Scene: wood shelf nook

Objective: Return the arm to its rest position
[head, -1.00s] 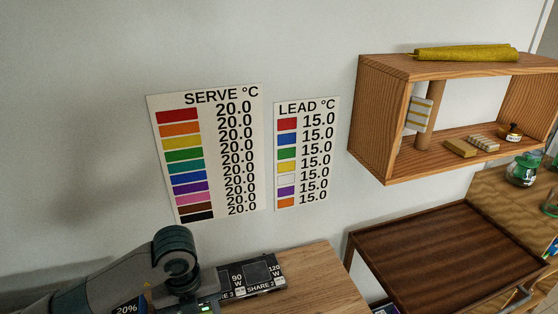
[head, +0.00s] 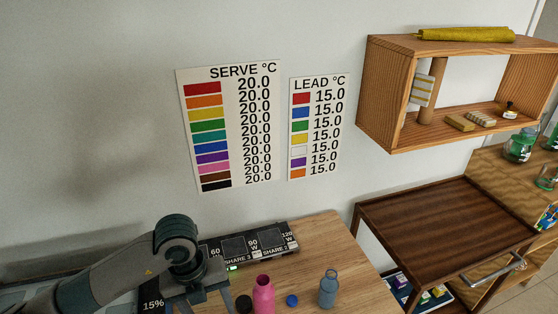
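My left arm (head: 120,270) comes in from the lower left in the head view, bent at a dark rounded joint above the table's left side. A dark part of this arm points down toward the table. The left gripper's fingertips do not show clearly, so I cannot tell whether it is open or shut. My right arm and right gripper are out of view.
A pink bottle (head: 263,295), a blue bottle (head: 328,289) and a blue cap (head: 292,300) are on the wooden table (head: 345,255). Black marked panels (head: 255,245) line its back. A dark wooden tray table (head: 445,220) and wall shelf (head: 380,100) are at right.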

